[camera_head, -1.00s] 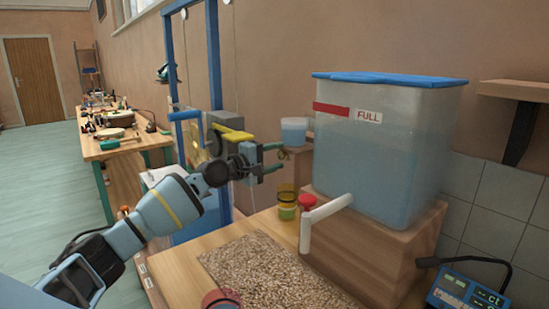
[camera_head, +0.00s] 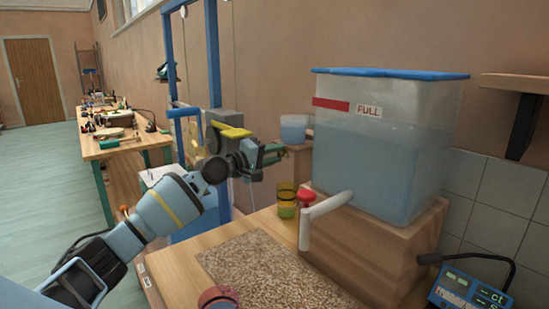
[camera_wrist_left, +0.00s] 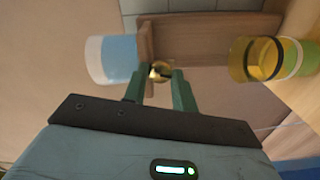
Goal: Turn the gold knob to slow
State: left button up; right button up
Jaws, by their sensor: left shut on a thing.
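The gold knob (camera_wrist_left: 160,69) shows in the left wrist view as a small round piece with a dark mark, on the front of a wooden block (camera_wrist_left: 200,40). My left gripper (camera_wrist_left: 157,78) has its two green fingers on either side of the knob and is shut on it. In the head view my left gripper (camera_head: 282,153) reaches in from the left to the block below the small blue-filled cup (camera_head: 294,128). The fingers mostly hide the knob there, and I cannot read a slow mark. My right gripper is not in view.
A large water tank (camera_head: 380,150) with a white spout (camera_head: 325,215) and red tap (camera_head: 306,197) stands to the right. A yellow and green cup (camera_head: 287,205) is close below the gripper. A speckled mat (camera_head: 265,268) lies in front.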

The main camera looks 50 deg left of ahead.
pick_arm(q)
jog(key=m+b, duration=0.1)
jog(key=m, duration=0.3)
jog(key=shift+f+m, duration=0.1)
jog(key=shift+m, duration=0.2)
jog(key=m+b, duration=0.2)
jog(key=m, duration=0.2)
jog(key=shift+m, duration=0.3)
jog(key=m+b, duration=0.1)
jog(key=m, duration=0.2)
jog(key=shift+m, duration=1.2)
jog(key=o, duration=0.9)
jog(key=shift+c, duration=0.2)
jog(key=shift+o, duration=0.6)
